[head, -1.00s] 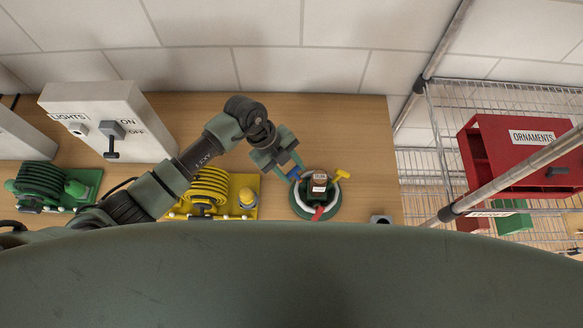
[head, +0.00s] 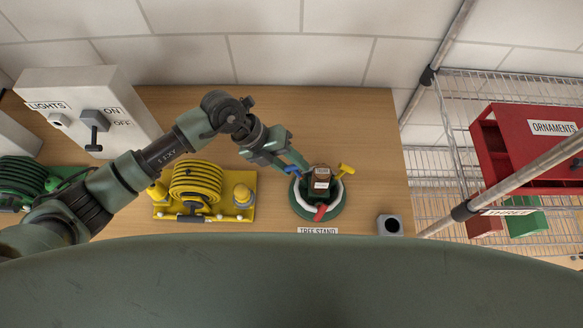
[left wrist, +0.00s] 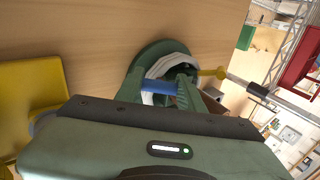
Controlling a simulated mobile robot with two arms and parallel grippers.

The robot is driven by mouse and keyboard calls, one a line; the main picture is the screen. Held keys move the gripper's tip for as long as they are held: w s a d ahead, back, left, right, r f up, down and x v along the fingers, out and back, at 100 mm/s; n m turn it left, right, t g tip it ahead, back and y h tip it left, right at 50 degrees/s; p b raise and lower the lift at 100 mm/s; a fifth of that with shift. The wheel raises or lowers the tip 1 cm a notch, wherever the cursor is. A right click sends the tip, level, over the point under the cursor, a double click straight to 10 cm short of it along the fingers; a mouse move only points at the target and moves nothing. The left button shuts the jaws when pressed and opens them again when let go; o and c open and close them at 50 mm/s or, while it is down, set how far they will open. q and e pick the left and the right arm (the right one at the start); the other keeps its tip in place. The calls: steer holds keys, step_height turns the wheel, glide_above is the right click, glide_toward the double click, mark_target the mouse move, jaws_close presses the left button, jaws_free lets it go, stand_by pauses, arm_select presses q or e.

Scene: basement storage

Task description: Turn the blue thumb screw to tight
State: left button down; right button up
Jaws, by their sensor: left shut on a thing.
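The tree stand is a green round base (head: 333,211) with a white ring and a dark brown trunk piece (head: 318,180) in its middle. The blue thumb screw (head: 291,169) is on its left side, a yellow screw (head: 346,169) on its right and a red one (head: 321,212) in front. My left gripper (head: 297,161) is at the blue screw. In the left wrist view, the blue screw (left wrist: 158,87) lies between the two green fingers, which are shut on it. The fingers hide part of the stand. My right gripper is in neither view.
A yellow reel on a plate (head: 200,185) stands left of the stand, and a grey socket block (head: 389,225) to its right. A light switch box (head: 85,105) is at the back left. A wire shelf with a red ornaments box (head: 530,150) is at the right.

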arm_select(q)
steer(key=m+b, duration=0.3)
steer(key=b, duration=0.1)
steer(key=m+h+b, duration=0.1)
steer(key=m+b, duration=0.1)
steer(key=b, duration=0.2)
steer(key=m+g+b, duration=0.1)
steer(key=m+b, duration=0.2)
steer(key=b, duration=0.1)
steer(key=shift+f+m+h, duration=0.3)
steer(key=shift+h, duration=0.1)
steer(key=shift+r+m+b, duration=0.3)
steer(key=shift+m+b, duration=0.6)
steer(key=shift+b, duration=0.55)
steer(key=c, duration=0.9)
jaws_free()
steer(key=shift+r, duration=0.1)
steer(key=b+v, duration=0.1)
steer(key=v, duration=0.6)
steer(key=shift+w+a+r, duration=0.15)
steer(key=shift+a, duration=0.2)
